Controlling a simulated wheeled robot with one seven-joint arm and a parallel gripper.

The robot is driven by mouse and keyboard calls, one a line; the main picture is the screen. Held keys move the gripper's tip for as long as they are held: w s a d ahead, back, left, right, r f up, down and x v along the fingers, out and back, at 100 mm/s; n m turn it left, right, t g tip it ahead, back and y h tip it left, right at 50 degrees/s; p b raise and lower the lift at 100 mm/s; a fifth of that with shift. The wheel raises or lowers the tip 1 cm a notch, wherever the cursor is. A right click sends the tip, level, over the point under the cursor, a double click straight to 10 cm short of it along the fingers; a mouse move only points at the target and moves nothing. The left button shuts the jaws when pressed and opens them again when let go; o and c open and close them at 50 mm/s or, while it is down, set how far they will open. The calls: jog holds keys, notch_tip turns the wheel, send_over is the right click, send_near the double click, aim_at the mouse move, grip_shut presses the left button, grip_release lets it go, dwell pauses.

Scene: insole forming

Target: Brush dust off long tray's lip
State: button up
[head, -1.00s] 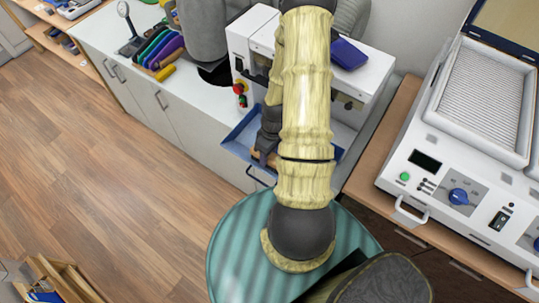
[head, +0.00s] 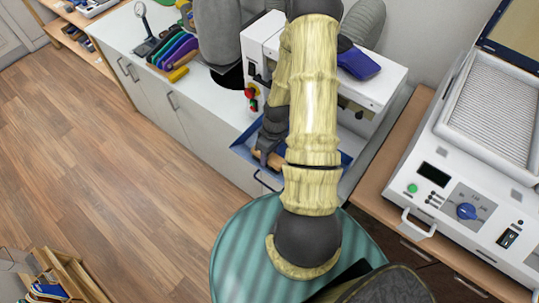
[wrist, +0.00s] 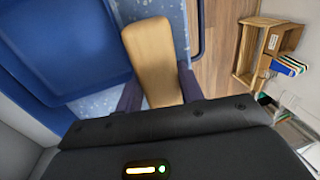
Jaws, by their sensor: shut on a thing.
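The long blue tray (head: 243,152) juts from the front of the white machine in the head view. My gripper (head: 267,150) is low over the tray's left part in the head view. In the wrist view my gripper (wrist: 160,92) is shut on a wooden brush (wrist: 152,48), with one dark finger on each side. The brush's tan wood also shows in the head view (head: 274,160). Its bristles are hidden, so I cannot tell whether they touch the lip.
The white machine (head: 375,75) stands behind the tray, partly hidden by my arm. A white counter (head: 140,60) with coloured tools lies left. Another white machine (head: 455,210) with a blue knob stands right. A wooden rack (head: 65,275) is on the floor, which is otherwise open.

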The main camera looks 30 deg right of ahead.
jog(key=shift+w+a+f, duration=0.1)
jog(key=shift+w+a, duration=0.2)
jog(key=shift+w, duration=0.4)
jog(key=shift+w+a, duration=0.25)
jog(key=shift+w, duration=0.45)
jog(key=shift+s+a+p+v, duration=0.1)
jog(key=shift+a+p+v, duration=0.15)
jog(key=shift+p+v, duration=0.95)
jog(key=shift+s+a+p+v, duration=0.1)
jog(key=shift+a+p+v, duration=0.15)
jog(key=shift+p+v, duration=0.9)
jog(key=shift+s+a+p+v, duration=0.1)
jog(key=shift+a+p+v, duration=0.15)
jog(key=shift+p+v, duration=0.95)
jog(key=shift+r+b, duration=0.5)
jog(key=shift+r, duration=0.05)
